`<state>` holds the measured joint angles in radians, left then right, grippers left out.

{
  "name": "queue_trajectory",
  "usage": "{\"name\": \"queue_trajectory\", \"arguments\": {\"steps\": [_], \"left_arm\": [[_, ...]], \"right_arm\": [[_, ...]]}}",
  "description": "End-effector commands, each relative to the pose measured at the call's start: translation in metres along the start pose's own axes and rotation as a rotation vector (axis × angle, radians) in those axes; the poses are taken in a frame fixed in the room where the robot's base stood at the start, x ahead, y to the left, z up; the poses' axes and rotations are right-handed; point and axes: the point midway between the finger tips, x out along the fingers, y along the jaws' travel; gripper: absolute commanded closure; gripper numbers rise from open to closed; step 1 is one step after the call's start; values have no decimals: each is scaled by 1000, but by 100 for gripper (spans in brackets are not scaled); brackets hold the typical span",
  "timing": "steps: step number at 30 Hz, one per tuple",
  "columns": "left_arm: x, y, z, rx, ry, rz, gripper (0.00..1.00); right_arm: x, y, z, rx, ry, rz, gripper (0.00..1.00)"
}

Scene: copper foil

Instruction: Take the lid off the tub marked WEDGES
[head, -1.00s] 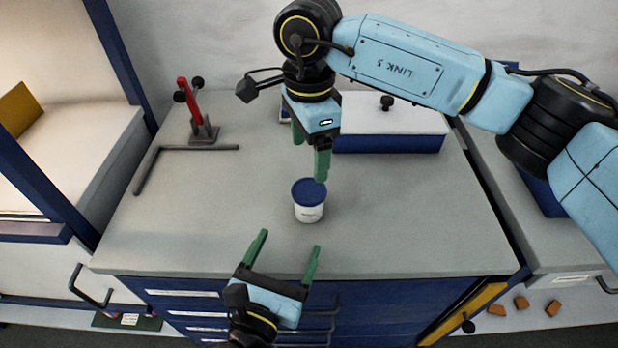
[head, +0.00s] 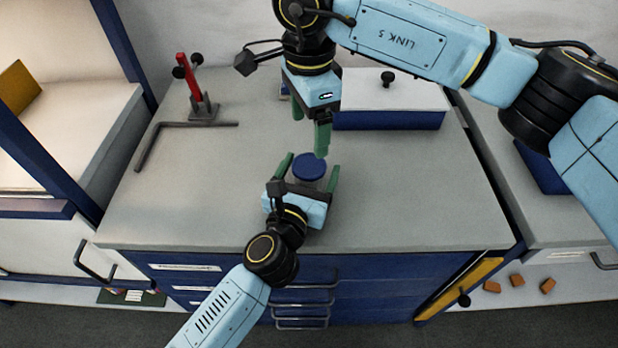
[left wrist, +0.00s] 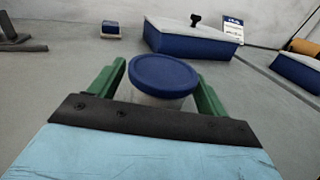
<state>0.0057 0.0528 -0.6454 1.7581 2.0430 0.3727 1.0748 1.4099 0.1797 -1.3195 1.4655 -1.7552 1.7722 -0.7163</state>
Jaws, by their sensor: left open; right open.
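A small white tub with a blue lid (head: 309,167) stands upright on the bench; the lid is on. In the left wrist view the lid (left wrist: 163,75) sits between my left fingers, with the white tub body (left wrist: 158,101) below it. My left gripper (head: 310,168) is open, one finger on each side of the tub, with no clear grip on it. The tub's label is hidden from these views now. My right gripper (head: 309,132) is open and empty, pointing down above and just behind the tub, its green fingers apart.
A blue box with a white lid and black knob (head: 388,105) stands behind to the right. A red clamp-like tool on a grey stand (head: 196,88) and a grey L-shaped bar (head: 185,126) are at the left. The bench (head: 420,205) is clear at right.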

Motion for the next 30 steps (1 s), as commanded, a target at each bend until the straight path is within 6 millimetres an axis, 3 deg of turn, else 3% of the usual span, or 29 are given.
{"name": "queue_trajectory", "arguments": {"steps": [8, 24, 26, 30], "left_arm": [[2, 0, 0, -1, 0, 0, 23], [2, 0, 0, 0, 0, 0, 90], [2, 0, 0, 0, 0, 0, 91], [2, 0, 0, 0, 0, 0, 91]], "right_arm": [[0, 0, 0, 0, 0, 0, 21], [0, 0, 0, 0, 0, 0, 21], [0, 0, 0, 2, 0, 0, 14], [-1, 0, 0, 56, 0, -1, 14]]}}
